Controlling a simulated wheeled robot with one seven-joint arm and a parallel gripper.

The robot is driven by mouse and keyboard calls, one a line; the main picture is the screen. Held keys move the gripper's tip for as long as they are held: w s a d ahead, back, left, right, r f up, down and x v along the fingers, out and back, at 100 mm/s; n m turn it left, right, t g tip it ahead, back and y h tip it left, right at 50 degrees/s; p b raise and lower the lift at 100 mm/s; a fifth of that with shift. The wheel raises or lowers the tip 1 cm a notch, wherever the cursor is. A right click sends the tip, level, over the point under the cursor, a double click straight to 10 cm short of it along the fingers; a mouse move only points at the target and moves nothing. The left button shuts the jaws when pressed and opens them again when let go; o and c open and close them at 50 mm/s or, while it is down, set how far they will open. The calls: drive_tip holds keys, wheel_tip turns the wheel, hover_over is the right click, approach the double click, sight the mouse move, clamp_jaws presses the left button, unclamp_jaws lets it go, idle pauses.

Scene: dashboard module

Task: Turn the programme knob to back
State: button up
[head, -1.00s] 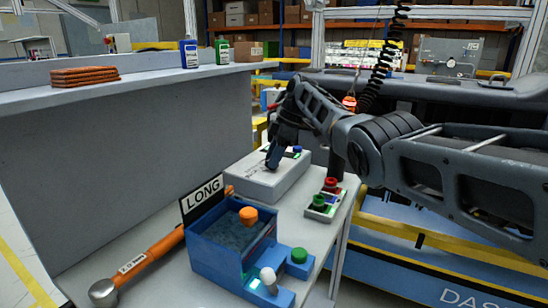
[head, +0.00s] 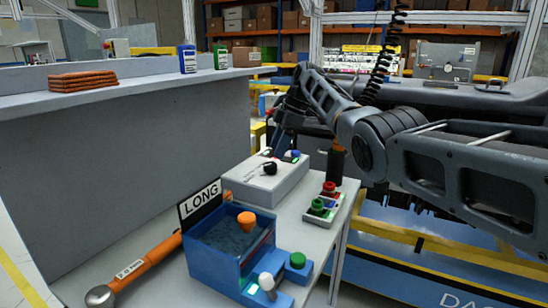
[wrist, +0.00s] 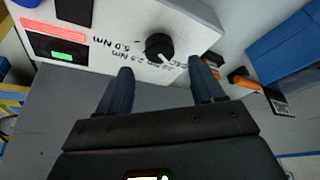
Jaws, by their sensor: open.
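The programme knob (head: 270,168) is a round black knob on the light grey controller box (head: 240,185). In the wrist view the knob (wrist: 159,47) has a white pointer line aimed at the lower right, towards a label starting "BAC" whose end is hidden by the right finger. Torque labels such as "5.0 Nm" are printed beside it, upside down. My gripper (wrist: 160,70) is open, its two dark fingers apart and empty, short of the knob. In the head view my gripper is above and behind the box, its fingertips hard to make out.
A blue bin (head: 205,262) with a LONG sign stands in front of the box. An orange torque wrench (head: 140,268) lies left of it. A button box with red and green buttons (head: 325,203) is to the right. A dark hanging tool (head: 337,163) is close beside my arm.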

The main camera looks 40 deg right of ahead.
drive_tip(key=shift+v, duration=1.35)
drive_tip(key=shift+s, duration=0.1)
